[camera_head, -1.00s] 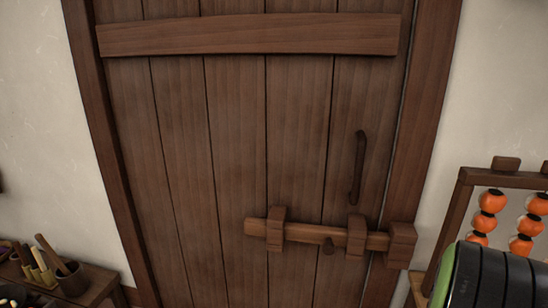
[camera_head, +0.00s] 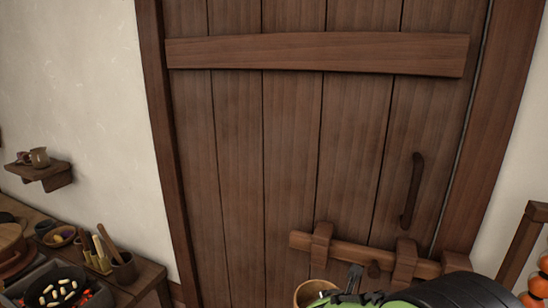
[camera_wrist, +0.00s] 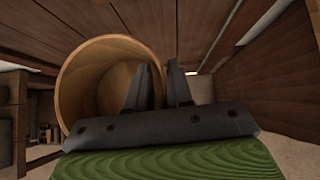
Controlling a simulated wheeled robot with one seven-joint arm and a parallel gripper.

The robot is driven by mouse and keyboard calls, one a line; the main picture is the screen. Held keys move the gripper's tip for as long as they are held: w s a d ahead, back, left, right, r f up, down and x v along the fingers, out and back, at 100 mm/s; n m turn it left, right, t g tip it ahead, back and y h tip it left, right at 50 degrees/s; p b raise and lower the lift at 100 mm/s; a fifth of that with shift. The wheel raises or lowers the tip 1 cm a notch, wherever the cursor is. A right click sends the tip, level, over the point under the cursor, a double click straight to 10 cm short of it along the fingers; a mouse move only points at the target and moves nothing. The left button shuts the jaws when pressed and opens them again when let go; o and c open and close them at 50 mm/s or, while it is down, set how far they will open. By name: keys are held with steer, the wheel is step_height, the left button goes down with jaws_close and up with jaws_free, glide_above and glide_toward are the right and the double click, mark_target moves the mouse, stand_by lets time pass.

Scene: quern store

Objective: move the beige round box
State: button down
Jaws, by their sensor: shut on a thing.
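The beige round box (camera_head: 312,292) shows at the bottom of the head view, in front of the wooden door, partly cut off by the frame edge. In the wrist view the box (camera_wrist: 72,88) is tilted with its open mouth facing the camera, and its inside looks empty. My gripper (camera_wrist: 163,70) is shut on the box's right wall, with one dark finger inside the mouth and the other outside. In the head view my gripper (camera_head: 352,278) is just right of the box.
A plank door (camera_head: 290,150) with a wooden bolt (camera_head: 345,253) fills the middle. A wall shelf (camera_head: 45,175) carries mugs. A bead frame (camera_head: 520,245) stands at right.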

steer(key=shift+n+y, duration=0.5)
steer(key=shift+n, duration=0.2)
steer(key=a, duration=0.4)
steer(key=shift+s, duration=0.1)
steer(key=shift+d, duration=0.1)
